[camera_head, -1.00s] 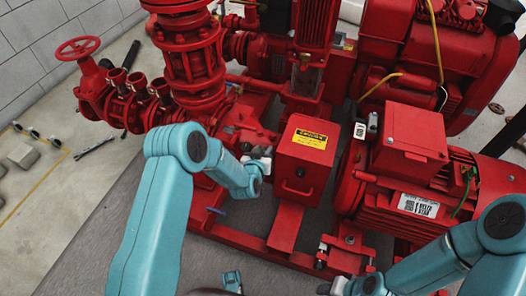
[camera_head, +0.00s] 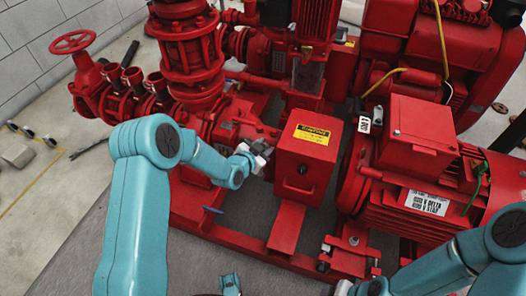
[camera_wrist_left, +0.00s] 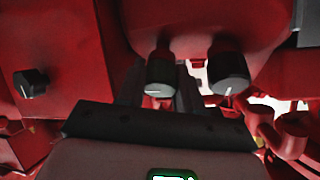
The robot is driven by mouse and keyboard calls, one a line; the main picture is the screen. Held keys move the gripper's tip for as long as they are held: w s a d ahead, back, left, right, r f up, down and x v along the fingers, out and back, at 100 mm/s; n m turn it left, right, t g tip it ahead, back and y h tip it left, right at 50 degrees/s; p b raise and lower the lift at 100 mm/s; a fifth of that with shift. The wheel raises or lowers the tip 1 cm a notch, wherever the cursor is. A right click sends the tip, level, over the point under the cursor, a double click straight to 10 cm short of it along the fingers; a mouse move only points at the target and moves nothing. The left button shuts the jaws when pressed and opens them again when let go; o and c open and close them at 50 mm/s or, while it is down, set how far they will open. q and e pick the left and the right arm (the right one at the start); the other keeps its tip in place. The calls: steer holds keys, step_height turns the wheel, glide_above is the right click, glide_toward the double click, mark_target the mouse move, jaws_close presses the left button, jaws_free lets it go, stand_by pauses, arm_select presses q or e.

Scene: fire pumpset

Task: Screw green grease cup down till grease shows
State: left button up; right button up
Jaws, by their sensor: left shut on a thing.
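My left gripper (camera_head: 261,153) reaches in from the left, low among the red pump parts, right beside the left side of the red box with the yellow label (camera_head: 302,160). In the left wrist view, the dark front of my gripper spans the lower middle, with a green light at the bottom edge. My right gripper (camera_head: 359,288) is at the bottom edge, mostly cut off.
The red motor (camera_head: 420,190) with a white label fills the right side, a green wire at its end. A red handwheel (camera_head: 73,43) and valves stand at the left. Red base rails (camera_head: 230,235) run below. Grey floor lies open at the lower left.

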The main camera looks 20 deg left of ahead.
arm_select(q)
steer(key=m+b, duration=0.1)
steer(key=m, duration=0.1)
steer(key=m+h, duration=0.1)
steer(key=shift+w+r+m+g+b, duration=0.15)
steer(key=shift+m+g+b, duration=0.2)
steer(key=shift+m+g, duration=0.05)
steer(key=shift+d+m+g+h+b, duration=0.1)
steer(key=shift+m+g+h+b, duration=0.3)
steer(key=shift+m, duration=0.6)
steer(key=shift+r+m, duration=0.1)
steer(key=shift+m, duration=0.2)
steer(key=o, duration=0.8)
steer(key=shift+d, duration=0.1)
steer(key=shift+c, duration=0.2)
steer(key=p+v, duration=0.4)
steer(key=v, duration=1.2)
steer(key=shift+a+p, duration=0.25)
steer(key=shift+p, duration=0.1)
